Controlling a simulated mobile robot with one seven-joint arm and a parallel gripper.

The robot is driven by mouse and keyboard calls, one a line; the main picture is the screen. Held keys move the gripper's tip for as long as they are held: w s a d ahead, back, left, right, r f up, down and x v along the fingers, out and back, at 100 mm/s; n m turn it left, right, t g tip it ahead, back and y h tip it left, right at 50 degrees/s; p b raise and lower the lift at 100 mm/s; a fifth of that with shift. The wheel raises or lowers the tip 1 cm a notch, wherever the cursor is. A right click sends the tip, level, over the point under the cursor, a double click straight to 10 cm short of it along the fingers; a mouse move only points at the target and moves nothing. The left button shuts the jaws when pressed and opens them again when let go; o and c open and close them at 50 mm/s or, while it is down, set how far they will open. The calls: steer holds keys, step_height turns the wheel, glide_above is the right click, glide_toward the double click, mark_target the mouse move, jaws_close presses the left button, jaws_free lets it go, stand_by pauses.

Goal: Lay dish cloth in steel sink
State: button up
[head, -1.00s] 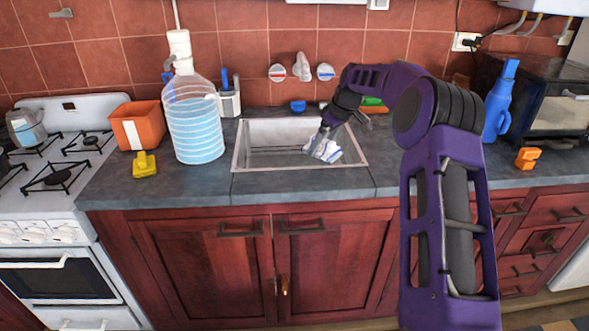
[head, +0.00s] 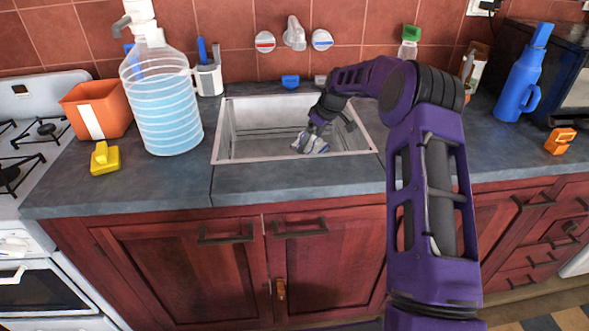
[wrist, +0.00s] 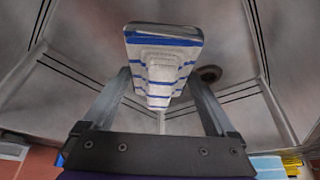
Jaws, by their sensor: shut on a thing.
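The dish cloth (head: 311,146) is white with blue stripes and looks folded. It is low inside the steel sink (head: 232,128), towards the right of the basin. My gripper (head: 306,140) is shut on the cloth and reaches down into the sink. In the wrist view the cloth (wrist: 162,65) is between the two fingers, with the grey basin (wrist: 80,50) behind it. A dark round drain (wrist: 210,73) shows beside the cloth. I cannot tell whether the cloth touches the basin floor.
A large water bottle (head: 165,110), a yellow sponge-like object (head: 104,160) and an orange box (head: 96,110) stand left of the sink. A blue flask (head: 523,80) and an orange object (head: 560,141) are to the right. The taps (head: 294,35) are on the wall behind.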

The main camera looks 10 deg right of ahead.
mark_target(320, 147)
step_height(320, 147, down, 10)
steer(key=shift+r+b, duration=0.15)
steer(key=shift+b, duration=0.35)
steer(key=shift+f, duration=0.2)
steer(key=o, duration=1)
steer(key=shift+r, duration=0.1)
steer(key=shift+r, duration=0.2)
steer(key=p+v, duration=0.1)
steer(key=v, duration=1.1)
steer(key=shift+f, duration=0.1)
